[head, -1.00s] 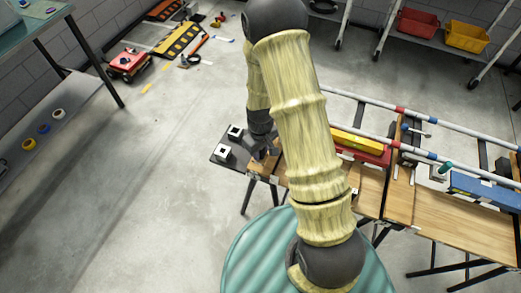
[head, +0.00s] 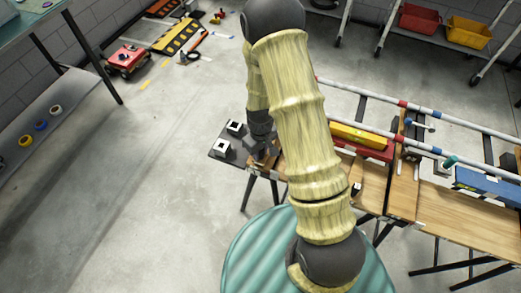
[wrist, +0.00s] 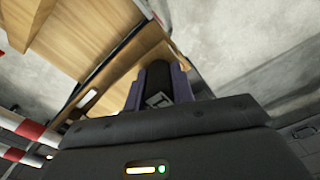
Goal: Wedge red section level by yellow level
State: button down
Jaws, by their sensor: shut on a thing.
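The yellow level (head: 357,136) lies along the top of the red section (head: 364,150) on the bench, right of my arm. My arm hides their left part in the head view. My gripper (head: 265,154) is low at the bench's left end, left of the red section and apart from its visible part. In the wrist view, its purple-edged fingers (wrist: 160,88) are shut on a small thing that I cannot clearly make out. Wooden boards lie just beyond the fingertips there. No wedge can be clearly picked out, and the level's bubble is too small to read.
A dark plate with two white square blocks (head: 222,148) is left of my gripper. A blue section (head: 488,184) sits on the bench at right. Striped red-and-white poles (head: 402,103) run behind the red section. Open concrete floor (head: 130,200) lies left.

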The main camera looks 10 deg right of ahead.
jog(key=shift+f+b, duration=0.35)
jog(key=shift+f, duration=0.15)
jog(key=shift+w+d, duration=1.3)
jog(key=shift+w, duration=0.55)
jog(key=shift+w+d, duration=1.3)
jog(key=shift+w, duration=0.5)
jog(key=shift+w+d, duration=1.3)
jog(key=shift+w, duration=0.55)
jog(key=shift+w+d, duration=0.25)
jog(key=shift+d, duration=0.05)
jog(key=shift+w+d, duration=0.65)
jog(key=shift+w, duration=0.35)
